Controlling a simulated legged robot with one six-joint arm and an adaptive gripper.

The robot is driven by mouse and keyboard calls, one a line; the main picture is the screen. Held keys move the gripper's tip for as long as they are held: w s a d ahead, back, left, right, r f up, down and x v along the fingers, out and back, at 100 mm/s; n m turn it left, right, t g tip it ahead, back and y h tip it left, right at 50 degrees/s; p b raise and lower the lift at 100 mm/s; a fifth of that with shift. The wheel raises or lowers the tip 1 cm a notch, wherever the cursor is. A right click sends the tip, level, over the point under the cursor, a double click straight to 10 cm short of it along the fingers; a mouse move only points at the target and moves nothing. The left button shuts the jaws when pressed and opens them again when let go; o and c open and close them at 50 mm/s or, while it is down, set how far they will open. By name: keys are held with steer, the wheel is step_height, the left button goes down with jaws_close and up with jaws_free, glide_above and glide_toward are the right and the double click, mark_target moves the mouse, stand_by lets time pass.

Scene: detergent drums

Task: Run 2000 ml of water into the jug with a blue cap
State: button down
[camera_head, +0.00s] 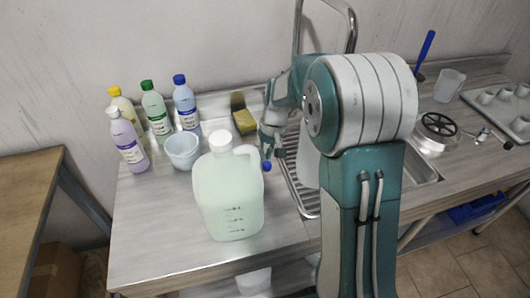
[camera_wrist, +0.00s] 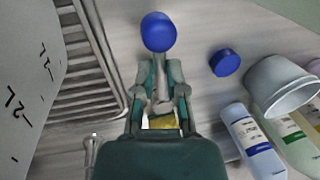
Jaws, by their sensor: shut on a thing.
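My gripper (camera_wrist: 160,98) is shut on the pale stem of a blue round knob (camera_wrist: 158,32), which looks like a tap lever. In the head view my gripper (camera_head: 272,143) is by the sink's left edge, with the blue knob (camera_head: 266,166) just below it. A whitish jug (camera_wrist: 25,85) with level marks fills the left of the wrist view. In the head view it is mostly hidden behind my arm (camera_head: 308,165); its water level cannot be told. A loose blue cap (camera_wrist: 225,62) lies on the counter. The metal spout (camera_head: 351,30) rises behind my arm.
A large pale green jug with a white cap (camera_head: 228,190) stands at the counter's front. Several bottles (camera_head: 158,115) and a small tub (camera_head: 182,150) stand to its left. A sponge (camera_head: 244,121) lies behind. A ribbed drainer (camera_wrist: 88,60) borders the sink.

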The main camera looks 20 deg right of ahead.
steer(key=shift+a+m+t, duration=0.15)
steer(key=shift+a+m, duration=0.25)
steer(key=shift+m, duration=0.35)
steer(key=shift+a+m+t, duration=0.15)
steer(key=shift+a+m, duration=0.2)
steer(key=shift+m, duration=0.4)
steer(key=c, duration=0.7)
jaws_free()
steer(key=shift+w, duration=0.1)
steer(key=r, duration=0.4)
steer(key=d+r, duration=0.1)
steer(key=r, duration=0.2)
steer(key=d+r, duration=0.1)
steer(key=r, duration=0.3)
steer(key=shift+s+r, duration=0.25)
steer(key=shift+r, duration=0.05)
